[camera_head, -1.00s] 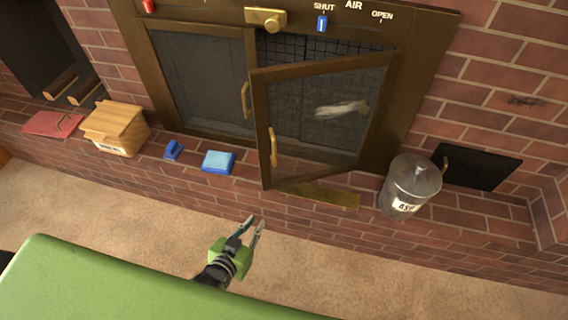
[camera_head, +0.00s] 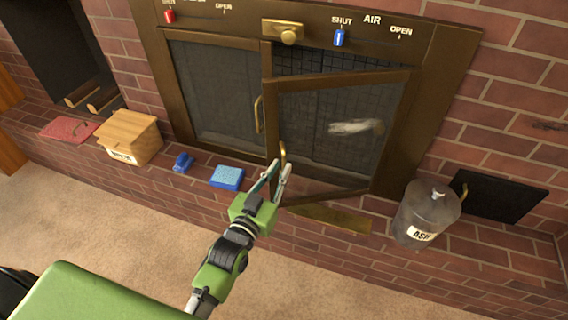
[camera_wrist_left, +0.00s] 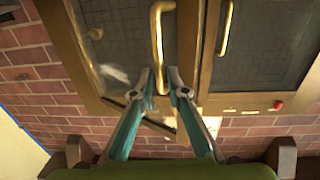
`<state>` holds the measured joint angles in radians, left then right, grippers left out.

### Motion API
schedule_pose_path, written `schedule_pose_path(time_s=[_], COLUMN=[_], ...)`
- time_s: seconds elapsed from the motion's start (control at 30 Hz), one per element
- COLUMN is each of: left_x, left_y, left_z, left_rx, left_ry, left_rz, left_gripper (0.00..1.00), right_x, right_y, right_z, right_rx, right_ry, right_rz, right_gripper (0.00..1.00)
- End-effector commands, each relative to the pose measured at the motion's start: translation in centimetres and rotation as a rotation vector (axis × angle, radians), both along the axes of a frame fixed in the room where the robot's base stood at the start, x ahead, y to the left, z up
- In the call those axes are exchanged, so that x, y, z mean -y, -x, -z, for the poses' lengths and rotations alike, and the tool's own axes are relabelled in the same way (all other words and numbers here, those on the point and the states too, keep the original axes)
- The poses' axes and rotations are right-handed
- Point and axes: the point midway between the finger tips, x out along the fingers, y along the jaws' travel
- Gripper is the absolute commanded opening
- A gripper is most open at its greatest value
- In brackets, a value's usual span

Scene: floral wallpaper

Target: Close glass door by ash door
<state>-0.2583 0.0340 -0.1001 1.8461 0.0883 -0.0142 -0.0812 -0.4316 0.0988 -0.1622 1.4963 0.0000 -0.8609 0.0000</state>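The right-hand glass door (camera_head: 325,135) of the fireplace, on the side of the black ash door (camera_head: 503,196), stands ajar, swung out from its frame. Its brass handle (camera_head: 283,154) is at its left edge. My left gripper (camera_head: 280,168) is at the lower end of this handle. In the left wrist view the gripper (camera_wrist_left: 162,80) is open, with one fingertip on each side of the lower end of the handle (camera_wrist_left: 158,40). I cannot tell whether they touch it. My right gripper is not in view.
The other glass door (camera_head: 215,90) is shut. A wooden box (camera_head: 130,138), a blue brush (camera_head: 183,162) and a blue sponge (camera_head: 227,177) lie on the brick ledge. A metal ash bin (camera_head: 427,215) stands at the right of the open door.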

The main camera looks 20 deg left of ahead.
Motion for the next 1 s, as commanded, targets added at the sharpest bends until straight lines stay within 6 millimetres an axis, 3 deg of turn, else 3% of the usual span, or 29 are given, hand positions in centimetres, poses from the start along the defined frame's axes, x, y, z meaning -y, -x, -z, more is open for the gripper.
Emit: schedule_pose_path(time_s=[0.1, 0.3, 0.57, 0.67, 1.0], left_x=[0.2, 0.4, 0.4, 0.4, 0.2], left_y=[-1.8, -3.1, -3.3, -3.3, -3.6], left_z=[0.0, 0.0, 0.0, 0.0, 0.0], left_rx=[0.002, 0.0, -0.001, -0.001, 0.0], left_ry=[0.001, 0.001, 0.0, 0.0, -0.003], left_rz=[0.0, 0.0, 0.0, 0.0, 0.01], left_gripper=[0.15, 0.15, 0.15, 0.0, 0.0], right_x=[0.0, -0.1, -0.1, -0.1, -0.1], right_y=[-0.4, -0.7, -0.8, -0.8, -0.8], right_z=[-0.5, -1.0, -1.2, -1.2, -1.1], right_rx=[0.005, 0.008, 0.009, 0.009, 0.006], right_ry=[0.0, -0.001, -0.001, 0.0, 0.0], right_rz=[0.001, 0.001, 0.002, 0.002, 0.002], right_gripper=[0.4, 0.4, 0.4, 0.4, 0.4])
